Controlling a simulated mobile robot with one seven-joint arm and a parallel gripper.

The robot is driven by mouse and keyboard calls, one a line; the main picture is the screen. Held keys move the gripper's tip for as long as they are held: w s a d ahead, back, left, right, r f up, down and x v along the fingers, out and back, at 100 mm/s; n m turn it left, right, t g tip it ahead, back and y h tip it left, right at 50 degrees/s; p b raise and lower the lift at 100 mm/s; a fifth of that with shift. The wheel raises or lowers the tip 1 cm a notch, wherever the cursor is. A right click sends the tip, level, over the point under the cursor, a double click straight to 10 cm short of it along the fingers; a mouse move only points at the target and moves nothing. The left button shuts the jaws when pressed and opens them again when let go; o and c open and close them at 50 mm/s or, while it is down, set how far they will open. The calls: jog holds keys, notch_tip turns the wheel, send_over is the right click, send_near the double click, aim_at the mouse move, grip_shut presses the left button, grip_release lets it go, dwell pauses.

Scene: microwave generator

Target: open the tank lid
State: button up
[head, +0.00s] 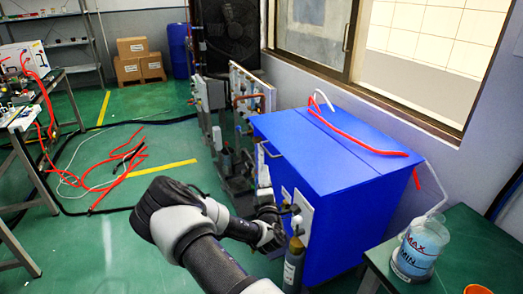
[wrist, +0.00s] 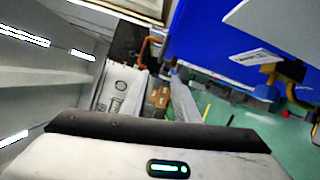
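A clear tank (head: 420,247) with pale blue liquid and MAX and MIN marks stands on the green table at the lower right. A white tube rises from its top. I cannot make out its lid clearly. My gripper (head: 270,232) is in the head view, low beside the left front of the blue cabinet, well left of the tank. My forearm partly hides it, and its fingers are not clear. The tank is not in the wrist view.
The blue cabinet (head: 330,150) stands between my gripper and the tank, with a red hose (head: 355,135) on top. A grey cylinder (head: 293,265) stands by its front. The green table (head: 470,250) is at right. Red hoses (head: 120,165) lie on the floor at left.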

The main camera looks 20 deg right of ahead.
aim_at(265, 149)
jog(key=b+x, duration=0.2)
jog(key=x, duration=1.4)
jog(key=shift+w+d+r, duration=0.1)
jog(key=shift+d, duration=0.05)
grip_shut()
